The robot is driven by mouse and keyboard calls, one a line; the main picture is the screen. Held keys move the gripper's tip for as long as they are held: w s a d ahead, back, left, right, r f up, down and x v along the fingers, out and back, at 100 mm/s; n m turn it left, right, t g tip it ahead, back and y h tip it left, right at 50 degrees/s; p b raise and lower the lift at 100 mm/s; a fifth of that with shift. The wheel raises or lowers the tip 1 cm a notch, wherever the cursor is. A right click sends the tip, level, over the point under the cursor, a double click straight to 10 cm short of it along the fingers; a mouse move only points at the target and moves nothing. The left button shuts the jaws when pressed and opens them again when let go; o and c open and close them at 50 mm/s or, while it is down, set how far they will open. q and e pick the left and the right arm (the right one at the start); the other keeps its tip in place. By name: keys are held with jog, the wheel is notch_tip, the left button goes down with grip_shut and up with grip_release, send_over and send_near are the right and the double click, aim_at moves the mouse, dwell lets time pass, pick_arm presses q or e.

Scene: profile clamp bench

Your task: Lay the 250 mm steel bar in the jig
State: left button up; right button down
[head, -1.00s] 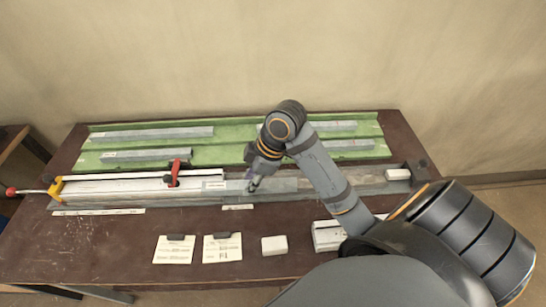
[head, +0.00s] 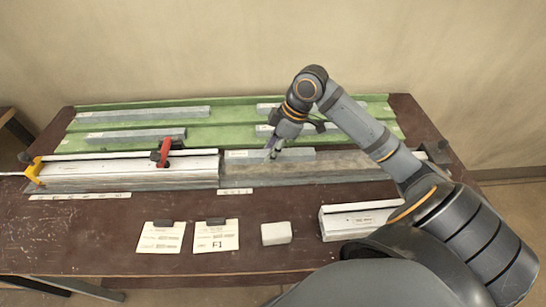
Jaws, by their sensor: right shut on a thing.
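My right gripper (head: 272,153) is shut on a grey steel bar (head: 300,154) with a pale label at its left end. The bar runs lengthwise at the back edge of the right part of the jig (head: 330,172); I cannot tell whether it touches the jig or hangs just above it. The jig's left part holds a long pale profile (head: 120,174), with a red clamp (head: 164,152) on it and a yellow end clamp (head: 35,170). My left gripper is not in view.
A green tray (head: 220,130) behind the jig holds several grey bars (head: 145,114). In front lie two cards (head: 216,237), a small pale block (head: 276,233) and a white-topped block (head: 350,220) beside my right arm.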

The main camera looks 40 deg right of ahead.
aim_at(269, 168)
jog(key=f, duration=0.4)
jog(key=shift+w+d, duration=0.15)
jog(key=shift+d, duration=0.25)
jog(key=shift+s+f, duration=0.25)
jog(key=shift+f, duration=0.4)
jog(key=c, duration=1.1)
grip_release()
jog(key=shift+s+a, duration=0.1)
jog(key=shift+o, duration=0.2)
jog(key=shift+w+f, duration=0.15)
jog(key=shift+w, duration=0.1)
